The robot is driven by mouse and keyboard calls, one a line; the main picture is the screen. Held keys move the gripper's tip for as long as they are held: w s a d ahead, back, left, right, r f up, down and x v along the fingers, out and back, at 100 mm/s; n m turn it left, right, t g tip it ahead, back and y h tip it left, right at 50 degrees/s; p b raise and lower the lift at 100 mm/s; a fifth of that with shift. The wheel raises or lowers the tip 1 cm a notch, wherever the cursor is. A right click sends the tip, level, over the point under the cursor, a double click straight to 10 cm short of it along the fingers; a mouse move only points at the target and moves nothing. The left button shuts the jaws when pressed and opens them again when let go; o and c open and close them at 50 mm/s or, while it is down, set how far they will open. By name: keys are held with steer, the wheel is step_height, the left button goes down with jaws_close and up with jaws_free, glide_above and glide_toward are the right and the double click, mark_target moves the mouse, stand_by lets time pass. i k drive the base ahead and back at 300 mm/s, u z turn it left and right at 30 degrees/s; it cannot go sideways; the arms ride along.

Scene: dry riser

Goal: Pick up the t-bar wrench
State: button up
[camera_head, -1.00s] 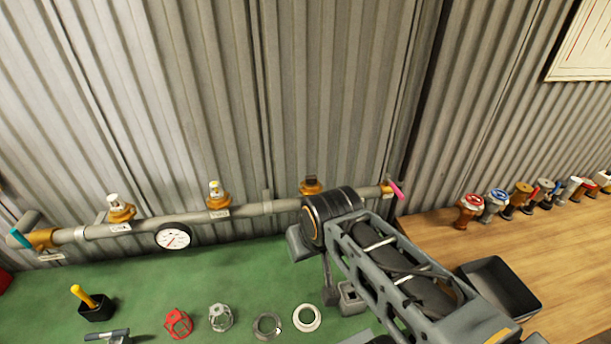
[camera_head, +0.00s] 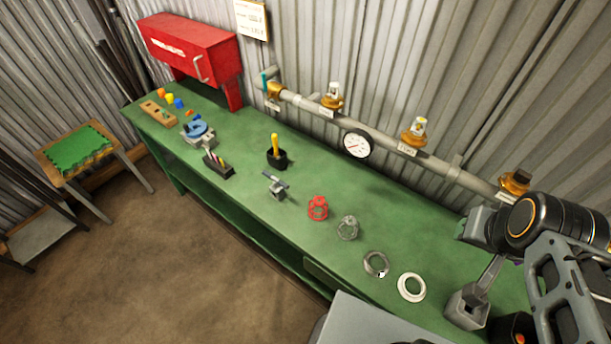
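I cannot pick out the t-bar wrench with certainty. A small grey metal piece with a dark bar across its top (camera_head: 277,187) stands mid-bench, but I cannot tell if it is the wrench. A grey block with a slanted bar rising from it (camera_head: 467,308) sits on the bench at the lower right, below my arm; its top is near my arm in the picture. My arm fills the right edge, and my gripper's fingers do not show.
The green bench (camera_head: 330,255) carries a yellow-handled tool in a black holder (camera_head: 276,155), a red cage (camera_head: 317,208), a grey cage (camera_head: 348,228), a dark ring (camera_head: 376,264) and a white ring (camera_head: 411,287). A gauged pipe (camera_head: 385,130) runs behind. Floor at lower left is clear.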

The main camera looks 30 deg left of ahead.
mark_target(277, 186)
steer(key=u, duration=0.95)
steer(key=k, duration=0.2)
steer(key=u, duration=0.65)
steer(key=i, duration=0.35)
